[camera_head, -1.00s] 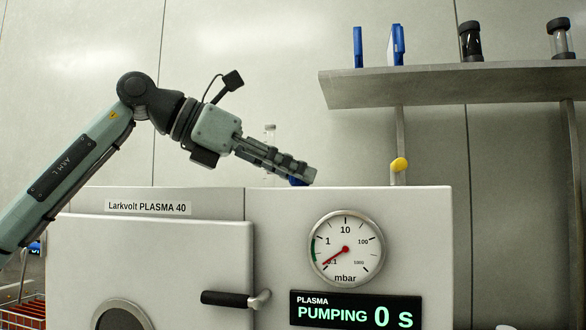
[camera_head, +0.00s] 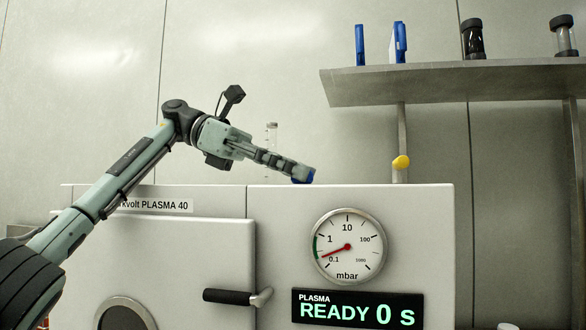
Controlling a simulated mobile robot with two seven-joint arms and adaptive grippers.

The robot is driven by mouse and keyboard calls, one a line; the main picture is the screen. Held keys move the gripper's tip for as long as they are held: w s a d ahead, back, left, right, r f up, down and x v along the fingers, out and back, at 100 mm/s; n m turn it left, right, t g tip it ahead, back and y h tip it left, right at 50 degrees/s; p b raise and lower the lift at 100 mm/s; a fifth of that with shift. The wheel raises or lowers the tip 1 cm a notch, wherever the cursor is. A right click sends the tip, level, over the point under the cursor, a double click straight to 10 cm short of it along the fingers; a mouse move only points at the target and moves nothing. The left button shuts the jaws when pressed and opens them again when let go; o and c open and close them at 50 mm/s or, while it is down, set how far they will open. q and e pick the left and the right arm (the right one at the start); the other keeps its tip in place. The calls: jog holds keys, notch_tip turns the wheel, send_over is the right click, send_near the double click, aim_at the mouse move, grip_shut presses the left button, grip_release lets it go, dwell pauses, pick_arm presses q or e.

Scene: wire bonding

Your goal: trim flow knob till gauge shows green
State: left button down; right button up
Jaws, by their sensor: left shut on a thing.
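The gauge (camera_head: 347,246) is a round white dial marked mbar on the front of the white plasma unit (camera_head: 430,215). Its red needle points left and slightly down, near the lower end of the green band (camera_head: 315,246). The fingers hide most of the knob. A clear tube (camera_head: 271,137) stands behind the gripper. The display (camera_head: 357,309) reads PLASMA READY 0 S. My right gripper is not in view.
A black door handle (camera_head: 230,297) sticks out below the gripper. A grey shelf (camera_head: 440,86) at upper right carries blue items and dark-capped jars. The space between gripper and shelf is clear.

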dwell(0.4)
pick_arm(q)
jog(key=c, duration=1.2)
grip_release()
jog(key=shift+v, duration=3.75)
